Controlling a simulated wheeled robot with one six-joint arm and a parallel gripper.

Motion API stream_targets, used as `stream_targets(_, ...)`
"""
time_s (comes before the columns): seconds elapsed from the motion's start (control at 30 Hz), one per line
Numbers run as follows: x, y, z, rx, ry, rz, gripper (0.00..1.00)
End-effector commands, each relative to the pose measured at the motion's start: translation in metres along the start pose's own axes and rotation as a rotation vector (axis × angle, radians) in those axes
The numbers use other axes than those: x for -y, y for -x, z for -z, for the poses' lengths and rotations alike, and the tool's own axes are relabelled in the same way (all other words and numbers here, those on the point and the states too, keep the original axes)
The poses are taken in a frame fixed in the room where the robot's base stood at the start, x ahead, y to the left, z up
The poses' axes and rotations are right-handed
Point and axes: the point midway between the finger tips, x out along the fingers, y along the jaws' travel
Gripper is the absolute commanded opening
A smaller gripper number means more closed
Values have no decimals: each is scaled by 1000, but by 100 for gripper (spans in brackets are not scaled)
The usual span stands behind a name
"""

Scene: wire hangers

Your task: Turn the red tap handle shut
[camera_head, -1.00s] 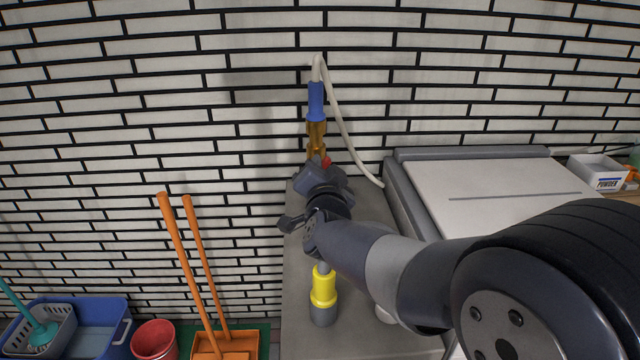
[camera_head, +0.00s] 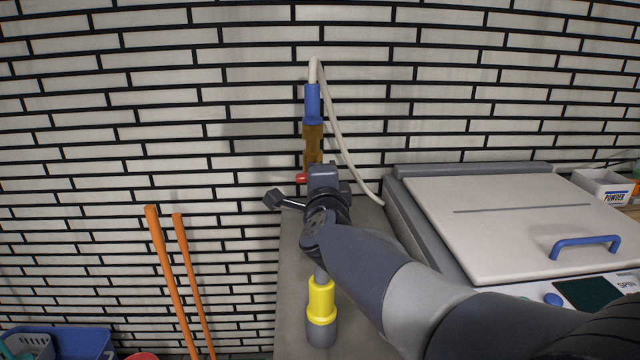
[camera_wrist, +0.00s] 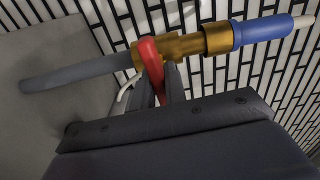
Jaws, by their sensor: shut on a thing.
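The red tap handle (camera_wrist: 152,64) shows in the wrist view against the brass tap body (camera_wrist: 184,45), with my gripper's (camera_wrist: 160,82) fingers on both sides of it. My gripper is shut on the handle. In the head view a small red part of the handle (camera_head: 302,178) sticks out to the left of my gripper (camera_head: 318,177). The brass tap (camera_head: 312,146) stands upright against the wall above it. The lower part of the tap is hidden behind my gripper.
A blue connector (camera_head: 312,103) with a white hose (camera_head: 345,150) sits on the tap. A washing machine (camera_head: 500,220) stands to the right. Orange handles (camera_head: 172,260) lean at left.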

Motion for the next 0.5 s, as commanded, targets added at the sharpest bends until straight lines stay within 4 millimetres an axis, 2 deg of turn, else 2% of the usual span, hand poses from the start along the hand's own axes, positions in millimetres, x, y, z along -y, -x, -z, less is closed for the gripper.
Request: stream_targets(0.5,0,0,0,0,-72,1,0)
